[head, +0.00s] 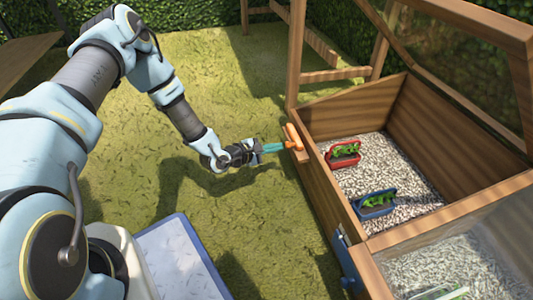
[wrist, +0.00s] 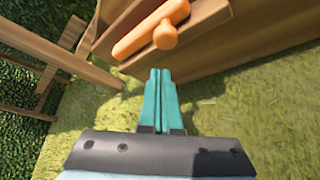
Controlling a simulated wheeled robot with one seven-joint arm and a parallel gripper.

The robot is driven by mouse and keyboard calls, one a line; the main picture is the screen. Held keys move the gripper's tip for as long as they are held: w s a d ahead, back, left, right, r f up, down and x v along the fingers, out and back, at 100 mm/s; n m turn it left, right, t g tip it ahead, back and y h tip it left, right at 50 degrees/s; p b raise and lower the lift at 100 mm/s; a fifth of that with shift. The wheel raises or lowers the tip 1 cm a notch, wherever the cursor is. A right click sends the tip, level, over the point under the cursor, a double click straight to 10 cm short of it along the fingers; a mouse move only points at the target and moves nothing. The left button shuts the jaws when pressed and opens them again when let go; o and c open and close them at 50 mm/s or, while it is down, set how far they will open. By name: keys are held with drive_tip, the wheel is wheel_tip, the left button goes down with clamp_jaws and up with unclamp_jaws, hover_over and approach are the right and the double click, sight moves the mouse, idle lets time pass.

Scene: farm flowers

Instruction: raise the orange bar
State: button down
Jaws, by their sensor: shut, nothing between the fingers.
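The orange bar (head: 294,138) is mounted on the outer side of the wooden planter box, near its far left corner. In the wrist view the bar (wrist: 140,36) lies slanted along the wood, with a round orange knob (wrist: 165,35) on it. My gripper (head: 286,147) has teal fingers pressed together and empty. In the wrist view the fingertips of my gripper (wrist: 160,72) point at the box wall just below the bar and knob. Whether the tips touch the bar or wall is unclear.
The wooden box (head: 325,202) holds pale gravel with a red basket (head: 343,160) and a blue basket (head: 375,212) of green plants. A blue latch (head: 345,256) sits on its side, nearer me. A wooden frame (head: 297,50) rises above it. Grass to the left is open.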

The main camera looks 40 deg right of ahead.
sight(292, 138)
drive_tip(key=shift+s+a+r+b, duration=0.15)
drive_tip(key=shift+s+r+b, duration=0.15)
drive_tip(key=shift+s+r, duration=0.6)
drive_tip(key=shift+r+n+g+y+p, duration=0.35)
drive_tip(key=shift+r+n+p, duration=0.25)
drive_tip(key=shift+p, duration=0.4)
drive_tip(key=shift+w+r+n+g+p, duration=0.1)
drive_tip(key=shift+r+n+g+p, duration=0.35)
drive_tip(key=shift+r+p, duration=0.35)
drive_tip(key=w+d+r+n+g+y+p, duration=0.1)
drive_tip(key=w+r+n+g+y+p, duration=0.2)
drive_tip(key=w+r+n+g+p, duration=0.1)
drive_tip(key=r+n+g+p, duration=0.1)
drive_tip(key=n+g, duration=0.1)
drive_tip(key=n, duration=0.1)
drive_tip(key=shift+w+d+r+g, duration=0.15)
drive_tip(key=shift+w+d+g, duration=0.15)
drive_tip(key=shift+d, duration=0.1)
drive_tip(key=shift+r, duration=0.1)
